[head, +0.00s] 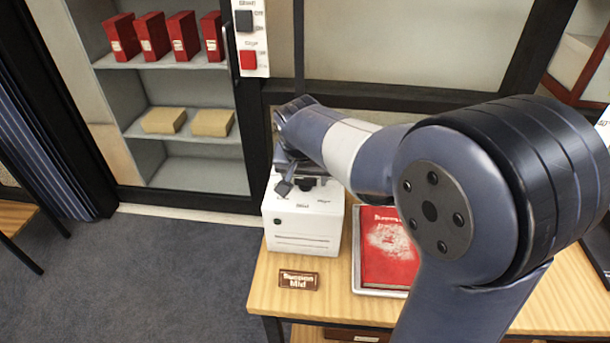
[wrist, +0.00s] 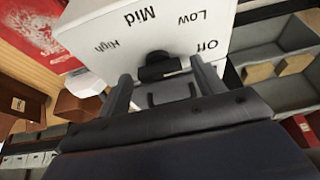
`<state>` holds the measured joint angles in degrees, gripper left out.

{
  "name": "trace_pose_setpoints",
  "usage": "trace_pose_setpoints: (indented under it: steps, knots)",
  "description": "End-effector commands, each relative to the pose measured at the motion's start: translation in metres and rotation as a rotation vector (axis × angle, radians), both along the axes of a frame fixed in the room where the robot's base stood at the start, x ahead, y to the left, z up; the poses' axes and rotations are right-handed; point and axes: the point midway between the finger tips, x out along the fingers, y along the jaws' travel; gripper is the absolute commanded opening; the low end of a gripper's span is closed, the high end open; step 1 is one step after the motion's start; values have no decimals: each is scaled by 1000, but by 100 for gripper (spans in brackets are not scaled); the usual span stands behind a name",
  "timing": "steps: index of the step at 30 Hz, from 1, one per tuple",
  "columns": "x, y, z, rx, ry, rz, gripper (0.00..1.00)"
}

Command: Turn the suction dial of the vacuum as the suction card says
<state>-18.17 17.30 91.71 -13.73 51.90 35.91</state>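The white vacuum (head: 300,225) stands on the wooden table. Its black suction dial (wrist: 155,64) is on the top face, among the labels Off, Low, Mid and High; it also shows in the head view (head: 306,184). I cannot tell for sure which label the dial points to. The brown suction card (head: 298,280) lies on the table in front of the vacuum and reads "Suction Mid". My gripper (wrist: 161,72) is at the vacuum's top, its two fingers apart on either side of the dial. I see no clear contact with it.
A red book (head: 388,248) lies in a white tray (head: 372,292) right of the vacuum. A shelf with red boxes (head: 153,35) and tan boxes (head: 164,120) stands behind left. A panel with a black and a red switch (head: 249,40) is at the back. Floor at left is clear.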

Motion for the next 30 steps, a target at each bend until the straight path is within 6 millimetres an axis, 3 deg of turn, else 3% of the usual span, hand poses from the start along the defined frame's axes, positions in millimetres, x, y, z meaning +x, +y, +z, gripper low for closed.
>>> trace_pose_setpoints:
  steps: [14,23,30]
  knots:
    - [0,0,0,0,0,0,25]
    - [0,-1,1,0,0,35,24]
    - [-1,-3,1,1,1,166,24]
